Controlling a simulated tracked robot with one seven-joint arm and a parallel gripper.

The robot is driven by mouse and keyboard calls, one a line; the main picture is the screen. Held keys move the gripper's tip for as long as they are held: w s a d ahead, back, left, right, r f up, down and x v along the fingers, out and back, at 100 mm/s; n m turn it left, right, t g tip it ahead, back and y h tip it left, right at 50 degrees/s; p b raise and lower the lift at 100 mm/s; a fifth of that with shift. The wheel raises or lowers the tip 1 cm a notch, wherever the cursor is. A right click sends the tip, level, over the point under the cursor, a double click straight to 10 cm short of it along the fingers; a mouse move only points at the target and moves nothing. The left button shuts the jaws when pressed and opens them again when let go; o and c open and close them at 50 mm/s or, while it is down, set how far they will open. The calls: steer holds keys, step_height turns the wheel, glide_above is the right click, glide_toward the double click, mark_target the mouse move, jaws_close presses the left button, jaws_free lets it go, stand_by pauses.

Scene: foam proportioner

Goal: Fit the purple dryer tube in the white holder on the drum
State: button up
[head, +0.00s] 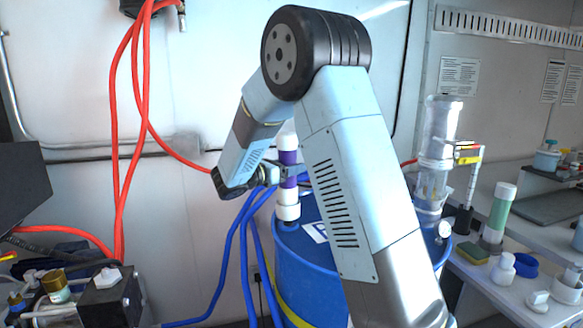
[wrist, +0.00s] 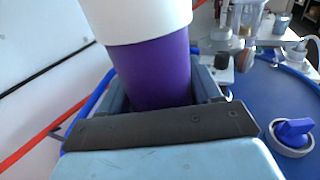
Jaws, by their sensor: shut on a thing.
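The purple dryer tube (head: 288,157) stands about upright over the left rear part of the blue drum (head: 315,262), with a white cap on top. My gripper (head: 281,173) is shut on its purple body. In the wrist view the purple body (wrist: 155,72) sits between the jaws (wrist: 160,95), under the wide white cap. Below the gripper, a white piece (head: 288,195) and a second white piece (head: 288,212) stand in line at the drum top. The lower one looks like the white holder; I cannot tell whether the tube's end is inside it.
Blue hoses (head: 237,250) run down left of the drum, and red hoses (head: 120,150) hang on the wall. A clear cylinder assembly (head: 437,150) stands right of my arm. A blue valve knob (wrist: 293,131) sits on the drum top. Benches on the right hold bottles.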

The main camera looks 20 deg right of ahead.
steer(key=shift+f, duration=0.4)
steer(key=o, duration=1.1)
steer(key=shift+f, duration=0.1)
steer(key=shift+v, duration=5.55)
